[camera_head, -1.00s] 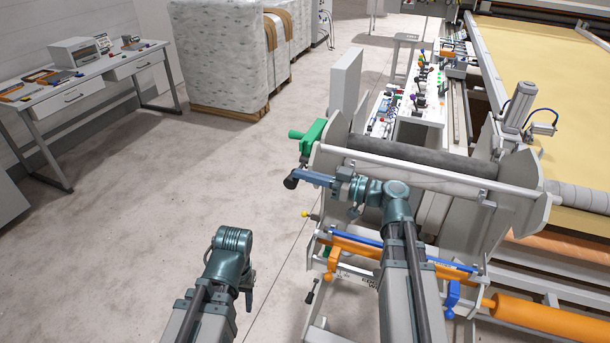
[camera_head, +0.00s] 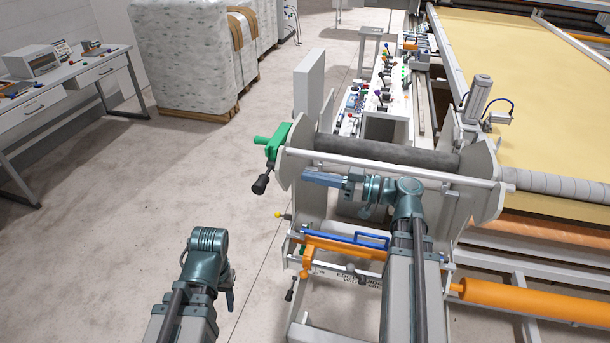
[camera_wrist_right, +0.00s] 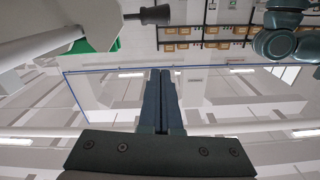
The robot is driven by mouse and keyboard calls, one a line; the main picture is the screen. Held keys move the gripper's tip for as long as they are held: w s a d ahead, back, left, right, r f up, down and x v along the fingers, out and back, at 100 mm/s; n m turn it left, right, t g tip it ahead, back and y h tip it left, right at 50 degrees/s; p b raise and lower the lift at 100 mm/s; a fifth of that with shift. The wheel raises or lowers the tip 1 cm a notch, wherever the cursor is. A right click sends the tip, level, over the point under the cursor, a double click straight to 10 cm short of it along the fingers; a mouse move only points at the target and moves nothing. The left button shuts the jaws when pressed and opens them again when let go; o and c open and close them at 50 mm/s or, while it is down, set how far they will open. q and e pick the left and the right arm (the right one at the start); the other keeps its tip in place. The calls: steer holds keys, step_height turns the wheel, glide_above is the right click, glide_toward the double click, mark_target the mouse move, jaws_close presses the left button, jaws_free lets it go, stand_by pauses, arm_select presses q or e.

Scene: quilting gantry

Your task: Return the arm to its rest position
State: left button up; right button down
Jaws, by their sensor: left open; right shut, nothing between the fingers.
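My right gripper (camera_head: 308,178) is shut and empty. It points left in front of the dark roller (camera_head: 390,152), and its blue-grey fingers lie side by side in the right wrist view (camera_wrist_right: 160,100). A green crank (camera_head: 272,148) with a black handle (camera_head: 261,185) is on the left end plate, left of my right fingertips. A gap shows between handle and fingers; the handle also shows in the right wrist view (camera_wrist_right: 150,14). My left arm stands at the lower left, its wrist bent down. Only a small part of my left gripper (camera_head: 230,299) shows, over clear floor; it is open.
The roller frame has a grey-white end plate (camera_head: 300,150), a blue handle (camera_head: 357,238) and orange bars (camera_head: 530,300) below my right arm. The gantry bed with yellow cloth (camera_head: 540,90) fills the right. A workbench (camera_head: 60,85) stands far left. Floor between is free.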

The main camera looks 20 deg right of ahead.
stand_by(0.4)
steer(key=s+a+f+m+g+h, duration=0.2)
steer(key=s+a+f+g+h, duration=0.2)
steer(key=a+f+g, duration=0.65)
steer(key=s+a+f+m+h, duration=0.2)
steer(key=s+f+h, duration=0.2)
steer(key=f+h, duration=0.2)
steer(key=s+a+f+m+h, duration=0.1)
steer(key=s+a+f+h, duration=0.2)
steer(key=f+h, duration=0.3)
steer(key=shift+s+a+m, duration=0.3)
steer(key=shift+s+m, duration=0.1)
steer(key=shift+s, duration=0.3)
